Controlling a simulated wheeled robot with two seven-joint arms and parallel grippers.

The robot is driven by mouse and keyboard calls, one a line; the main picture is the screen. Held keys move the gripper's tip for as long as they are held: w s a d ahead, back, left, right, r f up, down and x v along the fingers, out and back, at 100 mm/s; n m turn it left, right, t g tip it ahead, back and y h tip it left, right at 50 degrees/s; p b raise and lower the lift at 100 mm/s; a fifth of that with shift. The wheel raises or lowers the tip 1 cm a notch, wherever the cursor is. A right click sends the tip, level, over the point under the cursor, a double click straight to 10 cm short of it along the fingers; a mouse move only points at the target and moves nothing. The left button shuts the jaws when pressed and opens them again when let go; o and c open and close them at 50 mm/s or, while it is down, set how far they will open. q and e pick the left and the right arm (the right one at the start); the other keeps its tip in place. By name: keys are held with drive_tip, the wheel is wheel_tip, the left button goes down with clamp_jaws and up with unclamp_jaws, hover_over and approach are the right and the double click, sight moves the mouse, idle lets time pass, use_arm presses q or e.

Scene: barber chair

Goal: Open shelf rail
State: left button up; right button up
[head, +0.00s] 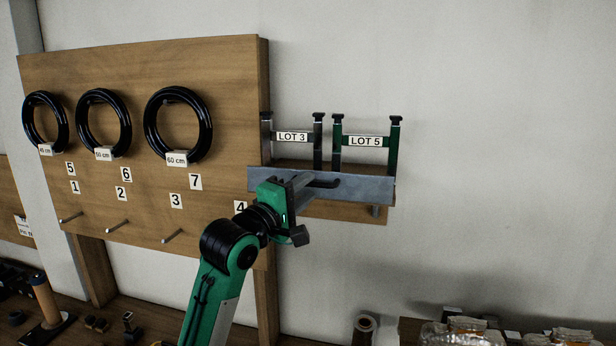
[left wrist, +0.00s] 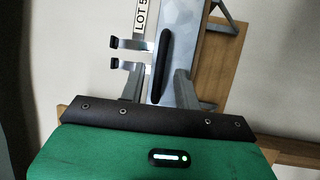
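The shelf rail (head: 370,188) is a grey metal bar across the front of a small wooden shelf on the board's right side. It also shows in the left wrist view (left wrist: 186,52). A black handle (head: 325,183) sits on the rail's face, and it shows in the left wrist view (left wrist: 160,66). My left gripper (head: 300,192) is at the rail's left half, in front of it. In the left wrist view its two fingers (left wrist: 158,88) stand apart, with the lower end of the handle between them. I cannot tell whether they touch it. My right gripper is not in view.
Two frames labelled LOT 3 (head: 292,137) and LOT 5 (head: 365,141) stand on the shelf behind the rail. Black rings (head: 150,124) hang on the wooden board (head: 225,75), with bare pegs (head: 172,236) below. Clutter lies on the lower bench. The wall at right is clear.

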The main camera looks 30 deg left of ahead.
use_arm(q)
drive_tip(key=shift+w+d+r, duration=0.1)
drive_tip(key=shift+w, duration=0.55)
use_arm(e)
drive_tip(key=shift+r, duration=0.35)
